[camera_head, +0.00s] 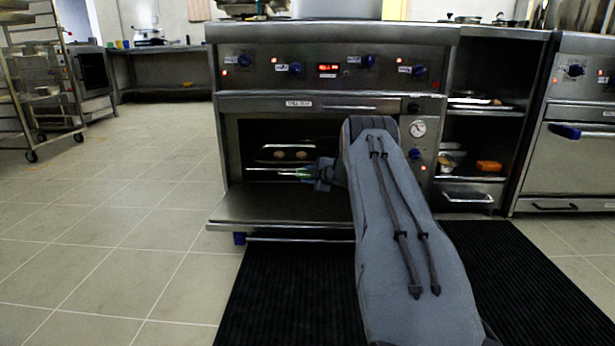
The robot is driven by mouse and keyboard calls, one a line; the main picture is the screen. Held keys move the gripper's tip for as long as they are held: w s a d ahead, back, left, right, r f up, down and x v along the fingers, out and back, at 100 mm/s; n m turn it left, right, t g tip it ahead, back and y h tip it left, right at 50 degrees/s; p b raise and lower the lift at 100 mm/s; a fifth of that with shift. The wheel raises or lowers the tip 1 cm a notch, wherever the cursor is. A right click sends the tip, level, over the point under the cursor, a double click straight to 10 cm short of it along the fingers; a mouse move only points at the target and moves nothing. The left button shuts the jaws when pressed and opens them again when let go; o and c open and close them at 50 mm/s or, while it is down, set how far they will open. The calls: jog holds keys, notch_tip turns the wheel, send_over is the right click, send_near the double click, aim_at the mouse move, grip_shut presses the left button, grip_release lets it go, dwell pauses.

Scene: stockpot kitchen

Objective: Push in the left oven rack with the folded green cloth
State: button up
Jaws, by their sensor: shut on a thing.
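The oven (228,135) stands ahead with its door (285,208) folded down flat. Inside, a dark tray (268,154) with a few round brown items sits on the oven rack (262,174), whose front edge shows as a thin bright line. My gripper (303,175) is at the oven mouth, above the open door, and points left. It is shut on the folded green cloth (292,174), a small green patch close to the rack's front edge. I cannot tell whether cloth and rack touch. My arm hides the right part of the oven opening.
A control panel with blue knobs (295,69) is above the oven. Open shelves (480,110) and a second oven (570,150) stand at the right. A black mat (290,295) lies in front. A wheeled rack (40,90) stands far left, with clear tiled floor between.

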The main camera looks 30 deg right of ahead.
jog(key=shift+f, duration=0.1)
jog(key=shift+w+d+f, duration=0.1)
jog(key=shift+w+d, duration=0.45)
jog(key=shift+w, duration=0.25)
jog(key=shift+w+d+r, duration=0.1)
jog(key=shift+w+d, duration=0.45)
jog(key=shift+w, duration=0.25)
jog(key=shift+w+d+f, duration=0.1)
jog(key=shift+w+d, duration=0.45)
jog(key=shift+w, duration=0.25)
jog(key=shift+s+a+r+p, duration=0.3)
jog(key=shift+r+p, duration=0.25)
jog(key=shift+p, duration=0.4)
jog(key=shift+s+a+r+p, duration=0.3)
jog(key=shift+s+p, duration=0.25)
jog(key=shift+p, duration=0.7)
jog(key=shift+c, duration=0.2)
jog(key=shift+f+b, duration=0.3)
jog(key=shift+b, duration=0.05)
jog(key=shift+s+a+r+p, duration=0.1)
jog(key=shift+s+r+p, duration=0.05)
jog(key=shift+p, duration=0.2)
dwell(1.0)
jog(key=shift+f+b, duration=0.25)
jog(key=shift+b, duration=0.1)
jog(key=shift+s+a+r+p, duration=0.15)
jog(key=shift+p, duration=0.25)
dwell(0.7)
